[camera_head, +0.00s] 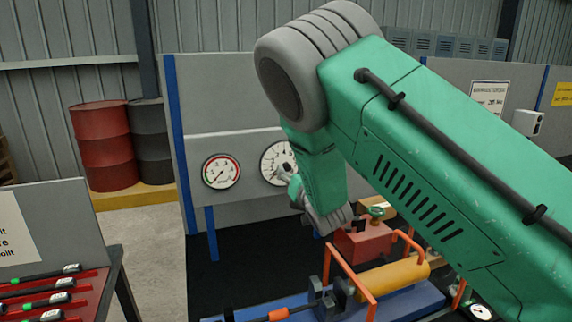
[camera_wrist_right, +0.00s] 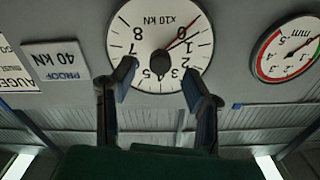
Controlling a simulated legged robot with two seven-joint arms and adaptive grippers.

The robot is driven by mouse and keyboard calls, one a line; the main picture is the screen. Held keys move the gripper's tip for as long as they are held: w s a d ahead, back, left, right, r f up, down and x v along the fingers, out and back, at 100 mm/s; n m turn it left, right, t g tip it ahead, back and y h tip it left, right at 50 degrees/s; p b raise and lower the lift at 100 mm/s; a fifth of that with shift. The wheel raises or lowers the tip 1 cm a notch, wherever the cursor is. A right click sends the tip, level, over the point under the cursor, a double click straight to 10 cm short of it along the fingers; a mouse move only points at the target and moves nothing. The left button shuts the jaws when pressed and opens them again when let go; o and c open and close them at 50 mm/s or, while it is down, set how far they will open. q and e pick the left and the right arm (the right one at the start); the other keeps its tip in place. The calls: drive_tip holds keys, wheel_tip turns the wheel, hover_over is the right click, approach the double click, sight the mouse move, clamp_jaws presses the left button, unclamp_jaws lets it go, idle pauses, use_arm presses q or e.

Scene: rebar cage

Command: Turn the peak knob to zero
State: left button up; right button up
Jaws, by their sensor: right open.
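A large white force dial (camera_head: 272,156) marked x10 kN is on the grey panel, partly hidden by my right arm. The dial (camera_wrist_right: 145,35) appears upside down in the right wrist view. A dark knob (camera_wrist_right: 160,62) is at its centre. A thin red pointer (camera_wrist_right: 185,36) runs from the centre toward the 0 mark; a dark line lies close to it. My right gripper (camera_wrist_right: 159,72) is open, with one finger on each side of the knob, apart from it as seen here. In the head view the right gripper (camera_head: 287,176) is in front of the dial. The left gripper is out of view.
A smaller red-marked mm gauge (camera_head: 221,171) is left of the dial. A test rig with an orange cylinder (camera_head: 392,276) and red box (camera_head: 363,243) is below. A tool rack (camera_head: 50,294) stands at lower left; barrels (camera_head: 103,146) are behind.

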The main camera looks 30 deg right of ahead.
sight(288, 168)
drive_tip(key=shift+x, duration=2)
clamp_jaws()
drive_tip(key=shift+f+n, duration=0.1)
drive_tip(key=shift+n, duration=0.5)
drive_tip(key=shift+n+b, duration=0.75)
drive_tip(key=shift+n, duration=0.05)
unclamp_jaws()
